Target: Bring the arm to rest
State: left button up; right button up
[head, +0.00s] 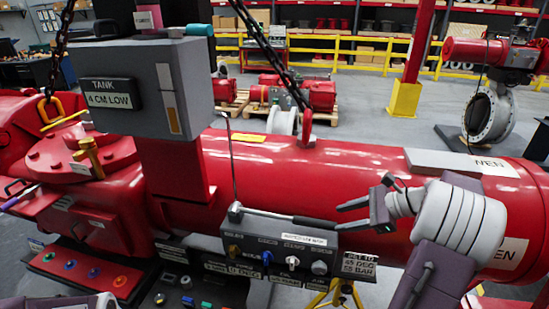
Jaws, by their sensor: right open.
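My right gripper (347,216) is in front of the red actuator cylinder (300,170), right of centre. Its two fingers point left, spread apart, with nothing seen between them. My right arm reaches in from the lower right. Just left of the fingertips, a tool with a dark handle (290,218) lies along the top of the dark control box (280,245). Its handle end is close to the lower finger; I cannot tell whether they touch. Part of a pale arm link shows at the bottom left edge, but my left gripper is not in view.
A grey tank box (140,90) labelled "4 CM LOW" stands at upper left, with chains beside it. A panel with coloured buttons (85,270) is at lower left. A yellow stand (337,295) is below the gripper.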

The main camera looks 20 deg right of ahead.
jog(key=shift+w+a, duration=0.15)
jog(key=shift+a, duration=0.2)
jog(key=w+a+r+n+g+y, duration=0.2)
jog(key=a+n, duration=0.1)
jog(key=a, duration=0.7)
jog(key=s+a+f+n+g+h, duration=0.1)
jog(key=s+a+f+n+g, duration=0.1)
jog(key=a, duration=0.4)
jog(key=s+a+f+n+g, duration=0.2)
jog(key=s+a+n, duration=0.1)
jog(key=a, duration=0.2)
jog(key=s+a+f+n+g+h, duration=0.2)
jog(key=s+a+f+n+h, duration=0.15)
jog(key=s+f+n, duration=0.35)
jog(key=s+d+f+n+t+h, duration=0.2)
jog(key=d+f+n+h, duration=0.2)
jog(key=d+f+n, duration=0.1)
jog(key=d+n, duration=0.1)
jog(key=n, duration=0.1)
jog(key=shift+d+f+n+h, duration=0.15)
jog(key=shift+d+n+h, duration=0.05)
jog(key=shift+n+h, duration=0.2)
jog(key=shift+d, duration=0.1)
